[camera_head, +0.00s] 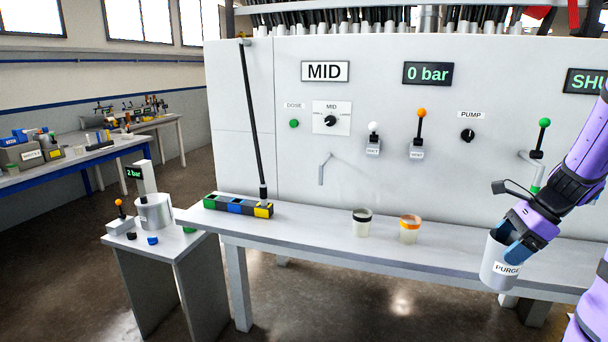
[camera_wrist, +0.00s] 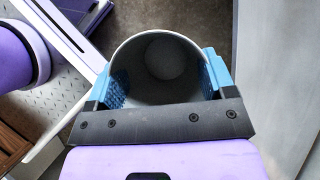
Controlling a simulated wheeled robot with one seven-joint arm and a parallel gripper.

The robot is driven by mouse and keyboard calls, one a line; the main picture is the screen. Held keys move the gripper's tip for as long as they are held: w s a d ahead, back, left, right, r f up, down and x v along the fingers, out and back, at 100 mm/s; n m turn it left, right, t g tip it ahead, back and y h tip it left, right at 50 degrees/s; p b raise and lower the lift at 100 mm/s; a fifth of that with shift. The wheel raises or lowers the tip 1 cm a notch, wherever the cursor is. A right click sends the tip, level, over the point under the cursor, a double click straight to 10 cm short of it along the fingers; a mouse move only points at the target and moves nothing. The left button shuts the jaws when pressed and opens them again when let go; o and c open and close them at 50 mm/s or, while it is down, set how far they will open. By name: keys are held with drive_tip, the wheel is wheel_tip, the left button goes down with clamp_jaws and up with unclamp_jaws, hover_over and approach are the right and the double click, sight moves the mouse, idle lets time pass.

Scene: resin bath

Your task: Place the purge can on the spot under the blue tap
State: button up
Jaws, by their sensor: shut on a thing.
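The purge can (camera_head: 495,272) is a grey open-topped cylinder with a "PURGE" label, at the right of the head view. My gripper (camera_head: 514,245) is shut on it, with blue finger pads against its wall. In the wrist view the can (camera_wrist: 163,55) is seen from above, looks empty, and sits between the two fingers (camera_wrist: 165,82). It is held upright or nearly so, in front of the bench edge, with floor showing past it. I can make out no blue tap or marked spot; a green-banded spout (camera_head: 536,178) is partly behind my arm.
The bench (camera_head: 330,232) carries a black-rimmed cup (camera_head: 362,222), an orange-rimmed cup (camera_head: 410,229) and a block row with coloured tops (camera_head: 238,206). A bare spout (camera_head: 323,168) juts from the panel. A side table (camera_head: 175,248) stands left. Bench room is free between the orange cup and my gripper.

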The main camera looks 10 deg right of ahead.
drive_tip(key=shift+s+a+f, duration=0.1)
drive_tip(key=shift+s+a, duration=0.05)
drive_tip(key=shift+a, duration=0.1)
drive_tip(key=shift+w+a+f+n, duration=0.15)
drive_tip(key=shift+w+f+n, duration=0.4)
drive_tip(key=shift+w, duration=0.25)
drive_tip(key=shift+w+a+n+g, duration=0.25)
drive_tip(key=shift+n+g, duration=0.1)
drive_tip(key=shift+g, duration=0.05)
drive_tip(key=w+a+f+n+g+h, duration=0.2)
drive_tip(key=w+a+f+n+g, duration=0.2)
drive_tip(key=w+a+f+n, duration=0.5)
drive_tip(key=w+a+f+n+g+h, duration=0.3)
drive_tip(key=w+a+f+n, duration=0.6)
drive_tip(key=a+f+n, duration=0.4)
drive_tip(key=a+g, duration=0.1)
drive_tip(key=a, duration=0.2)
drive_tip(key=shift+w, duration=0.2)
drive_tip(key=shift+f, duration=0.1)
